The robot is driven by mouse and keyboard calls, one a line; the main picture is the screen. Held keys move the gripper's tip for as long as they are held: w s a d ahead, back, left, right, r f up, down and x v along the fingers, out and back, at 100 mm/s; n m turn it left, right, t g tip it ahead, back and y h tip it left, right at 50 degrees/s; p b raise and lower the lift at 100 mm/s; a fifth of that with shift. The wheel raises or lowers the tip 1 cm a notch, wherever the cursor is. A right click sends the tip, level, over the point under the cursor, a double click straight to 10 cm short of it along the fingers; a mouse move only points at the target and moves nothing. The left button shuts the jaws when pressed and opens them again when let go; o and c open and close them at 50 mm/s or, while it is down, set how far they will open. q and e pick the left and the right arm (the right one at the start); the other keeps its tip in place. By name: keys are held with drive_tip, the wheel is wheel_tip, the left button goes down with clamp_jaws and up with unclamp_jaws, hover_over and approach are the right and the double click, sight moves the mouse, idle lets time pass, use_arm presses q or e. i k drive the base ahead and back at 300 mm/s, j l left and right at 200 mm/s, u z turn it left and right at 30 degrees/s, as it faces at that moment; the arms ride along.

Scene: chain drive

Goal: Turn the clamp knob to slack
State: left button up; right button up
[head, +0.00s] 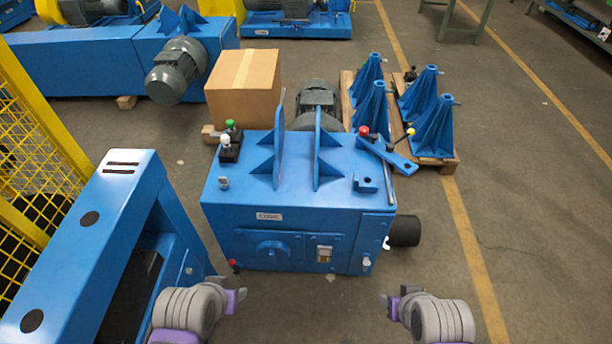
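A blue machine housing (300,217) stands in the middle of the head view. A round blue knob (271,251) sits low on its front face, left of centre; I cannot tell for sure whether this is the clamp knob, and no slack mark is readable. My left gripper (238,294) is in front of the housing, below and left of the round knob, apart from it. My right gripper (388,300) is in front of the housing's right end, also apart from it. Nothing shows in either gripper. The finger gaps are too small to judge.
Control buttons (230,142) stand on the housing's top left. A blue bracket with red and yellow knobs (388,152) is at its top right. A black cylinder (405,231) sticks out right. A blue frame (88,232) stands close left.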

sight(363, 131)
drive_tip(key=i+u, duration=0.25)
drive_tip(key=i, duration=0.3)
drive_tip(key=i+l+u, duration=0.2)
drive_tip(key=i, duration=0.3)
drive_tip(key=j, duration=0.1)
